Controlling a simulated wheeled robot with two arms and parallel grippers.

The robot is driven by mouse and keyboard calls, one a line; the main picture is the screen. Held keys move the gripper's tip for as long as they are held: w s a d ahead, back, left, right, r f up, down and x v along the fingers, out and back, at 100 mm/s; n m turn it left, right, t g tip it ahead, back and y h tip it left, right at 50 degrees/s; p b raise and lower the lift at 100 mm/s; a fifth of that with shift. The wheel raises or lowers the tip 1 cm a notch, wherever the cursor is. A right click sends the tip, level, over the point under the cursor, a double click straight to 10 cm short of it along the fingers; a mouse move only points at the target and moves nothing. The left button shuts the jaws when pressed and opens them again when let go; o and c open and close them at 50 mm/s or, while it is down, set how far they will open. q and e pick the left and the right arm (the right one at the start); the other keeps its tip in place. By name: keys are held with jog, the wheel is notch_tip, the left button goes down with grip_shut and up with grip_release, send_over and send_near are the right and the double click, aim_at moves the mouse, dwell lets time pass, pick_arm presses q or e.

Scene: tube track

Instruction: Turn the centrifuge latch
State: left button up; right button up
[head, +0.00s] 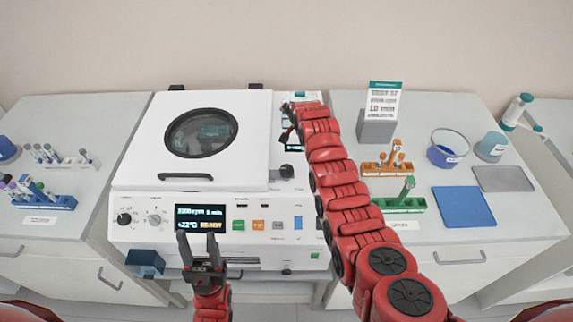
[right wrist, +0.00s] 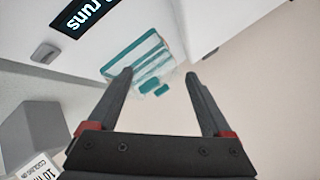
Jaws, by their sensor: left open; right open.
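The white centrifuge (head: 150,230) has a closed lid (head: 255,130) with a round window. A black knob-like part, probably the latch (head: 288,171), sits right of the lid's front edge; how it is turned I cannot tell. My left gripper (head: 200,240) is open and empty in front of the front panel, left of and below the latch. My right arm reaches over the right side, and its gripper is beyond the latch, mostly hidden in the head view. In the right wrist view the right gripper (right wrist: 158,75) is open with nothing between its fingers.
A teal-and-white label (right wrist: 140,60) lies beyond the right fingers. Tube racks stand on the left counter (head: 45,203) and right counter, including an orange rack (head: 387,168) and a green rack (head: 400,202) near my right arm. A blue mat (head: 463,206) lies further right.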

jog(key=s+a+r+m+g, duration=0.1)
jog(key=s+a+r+g, duration=0.1)
jog(key=s+r+g, duration=0.25)
notch_tip(320, 180, up, 7)
jog(key=m+g+h, duration=0.2)
jog(key=g, duration=0.3)
send_over(286, 169)
notch_tip(286, 169, down, 16)
jog(key=b, duration=0.4)
jog(key=shift+d, duration=0.1)
jog(key=shift+w+f, duration=0.1)
jog(key=shift+f, duration=0.35)
